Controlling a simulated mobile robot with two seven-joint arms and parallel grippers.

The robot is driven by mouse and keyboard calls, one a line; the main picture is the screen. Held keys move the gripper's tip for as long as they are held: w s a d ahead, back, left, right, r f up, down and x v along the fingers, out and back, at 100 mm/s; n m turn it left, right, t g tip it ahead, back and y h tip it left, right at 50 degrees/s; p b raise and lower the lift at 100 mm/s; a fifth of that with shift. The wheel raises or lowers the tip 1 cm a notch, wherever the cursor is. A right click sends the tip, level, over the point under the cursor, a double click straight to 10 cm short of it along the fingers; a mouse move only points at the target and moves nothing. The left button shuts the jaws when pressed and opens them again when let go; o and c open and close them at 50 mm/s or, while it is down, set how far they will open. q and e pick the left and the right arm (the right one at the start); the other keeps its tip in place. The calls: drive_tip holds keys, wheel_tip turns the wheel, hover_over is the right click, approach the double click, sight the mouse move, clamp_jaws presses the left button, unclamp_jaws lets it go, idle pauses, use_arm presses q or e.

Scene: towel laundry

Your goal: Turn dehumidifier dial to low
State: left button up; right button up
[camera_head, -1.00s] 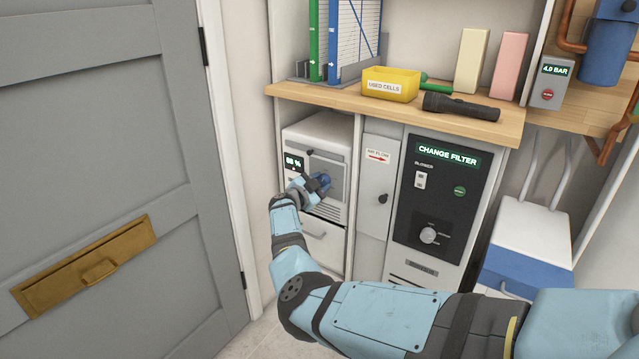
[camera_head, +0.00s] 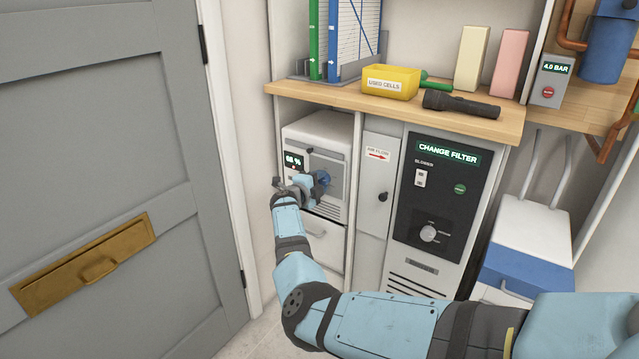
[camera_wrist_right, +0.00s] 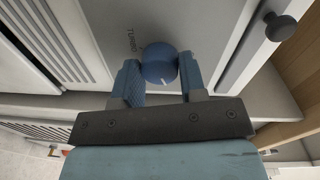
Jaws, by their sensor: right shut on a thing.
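The white dehumidifier (camera_head: 330,130) stands in the left bay under the wooden counter, with a lit percentage display (camera_head: 294,160) on its front. Its blue dial (camera_head: 322,178) is partly covered by my right gripper (camera_head: 312,184). In the right wrist view the dial (camera_wrist_right: 160,62) sits between the two fingers of my right gripper (camera_wrist_right: 159,78), which is shut on it. A white mark shows on the dial's edge, toward the lower right. The printed word TURBO is just left of the dial; other setting labels are hidden or out of view. My left gripper is not in view.
A narrow cabinet door (camera_head: 377,190) with a dark knob and a black CHANGE FILTER panel (camera_head: 440,200) stand to the right. A yellow bin (camera_head: 390,84) and a flashlight (camera_head: 461,106) lie on the counter (camera_head: 340,97) above. A grey door (camera_head: 90,120) is at left.

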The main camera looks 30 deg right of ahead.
drive_tip(key=shift+m, duration=0.3)
drive_tip(key=o, duration=0.9)
drive_tip(key=shift+d, duration=0.1)
